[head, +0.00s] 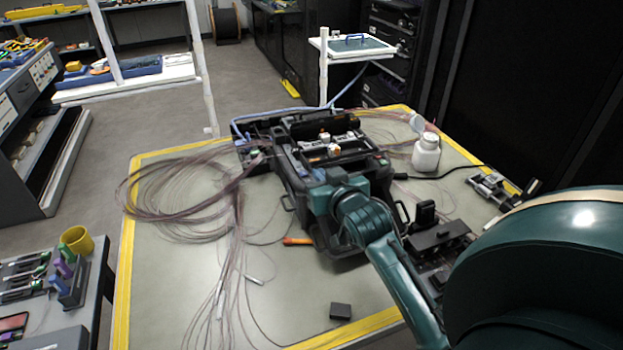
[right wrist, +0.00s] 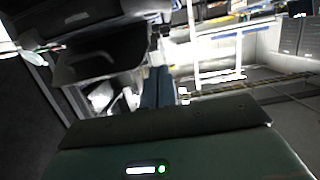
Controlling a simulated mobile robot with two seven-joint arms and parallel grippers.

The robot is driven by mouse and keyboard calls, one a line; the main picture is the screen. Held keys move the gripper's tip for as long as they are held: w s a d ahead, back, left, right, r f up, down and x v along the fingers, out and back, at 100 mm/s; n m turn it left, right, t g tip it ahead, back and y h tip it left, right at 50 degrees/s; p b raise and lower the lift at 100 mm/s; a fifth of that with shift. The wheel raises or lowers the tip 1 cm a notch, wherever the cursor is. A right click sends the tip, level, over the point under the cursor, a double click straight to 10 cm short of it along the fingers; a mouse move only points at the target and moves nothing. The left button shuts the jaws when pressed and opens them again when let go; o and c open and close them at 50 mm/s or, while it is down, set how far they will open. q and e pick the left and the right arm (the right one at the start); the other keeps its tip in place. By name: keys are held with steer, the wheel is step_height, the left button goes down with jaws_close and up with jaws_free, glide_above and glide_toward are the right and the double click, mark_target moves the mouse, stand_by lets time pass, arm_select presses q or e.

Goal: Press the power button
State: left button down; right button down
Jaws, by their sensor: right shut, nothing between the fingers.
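The fusion splicer (head: 291,180) is a black machine with white parts on top, standing on the work mat in the head view. My right arm reaches in from the lower right, and its teal wrist hides the near part of the splicer. My right gripper (head: 318,176) is close over the splicer; its tips are hard to make out there. In the right wrist view the dark blue fingers of this gripper (right wrist: 157,85) are together and empty, beside a dark, blurred body. I cannot make out the power button, or whether the fingertips touch anything. My left gripper is not in view.
Coiled fibres (head: 165,205) spread over the left of the mat (head: 180,290). A white bottle (head: 426,153) stands right of the splicer. A black tool (head: 440,238) sits near my right arm, and a small dark box (head: 340,311) lies near the front edge.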

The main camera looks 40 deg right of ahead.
glide_above(311, 180)
steer(key=s+a, duration=0.2)
steer(key=s, duration=0.1)
steer(key=shift+w+d+f, duration=0.15)
steer(key=shift+d+f, duration=0.1)
steer(key=shift+f, duration=0.4)
steer(key=f, duration=0.3)
steer(key=shift+w+f, duration=0.15)
steer(key=shift+w, duration=0.1)
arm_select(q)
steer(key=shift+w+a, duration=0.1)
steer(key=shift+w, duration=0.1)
arm_select(e)
steer(key=shift+f, duration=0.55)
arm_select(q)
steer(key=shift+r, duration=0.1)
